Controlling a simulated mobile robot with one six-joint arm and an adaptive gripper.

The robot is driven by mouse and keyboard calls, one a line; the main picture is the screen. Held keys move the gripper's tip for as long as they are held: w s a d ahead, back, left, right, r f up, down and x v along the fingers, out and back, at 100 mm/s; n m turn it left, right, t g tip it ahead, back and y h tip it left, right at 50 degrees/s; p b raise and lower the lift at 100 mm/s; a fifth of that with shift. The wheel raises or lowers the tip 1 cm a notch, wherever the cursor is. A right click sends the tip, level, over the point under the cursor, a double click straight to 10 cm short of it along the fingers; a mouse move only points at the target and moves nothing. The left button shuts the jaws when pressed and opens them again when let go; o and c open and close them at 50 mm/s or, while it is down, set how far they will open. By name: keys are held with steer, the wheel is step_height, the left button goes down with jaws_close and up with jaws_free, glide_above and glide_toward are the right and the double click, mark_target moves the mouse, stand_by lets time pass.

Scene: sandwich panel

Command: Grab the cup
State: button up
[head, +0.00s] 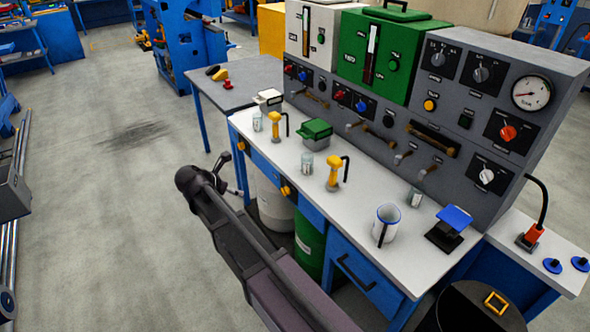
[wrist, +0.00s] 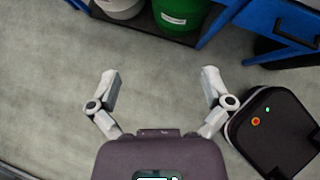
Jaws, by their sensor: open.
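The cup is not in the wrist view.
A blue-topped black device (head: 447,229) stands right of the cup, a small jar (head: 415,197) behind it. A yellow dispenser (head: 333,173) and green-lidded box (head: 316,132) stand farther left. A control panel (head: 470,110) backs the worktop. Below are white (wrist: 118,7) and green (wrist: 181,13) drums.

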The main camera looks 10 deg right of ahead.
steer(key=s+d+f+m+g+y, duration=0.2)
steer(key=s+d+m+g+y, duration=0.1)
steer(key=s+d+m, duration=0.6)
steer(key=s+d+f+m+g+y, duration=0.3)
steer(key=s+d+m, duration=0.7)
steer(key=d+m, duration=0.8)
steer(key=shift+d+f+m+g, duration=0.15)
steer(key=shift+f+m+g, duration=0.1)
steer(key=shift+m+g, duration=0.05)
steer(key=shift+s, duration=0.1)
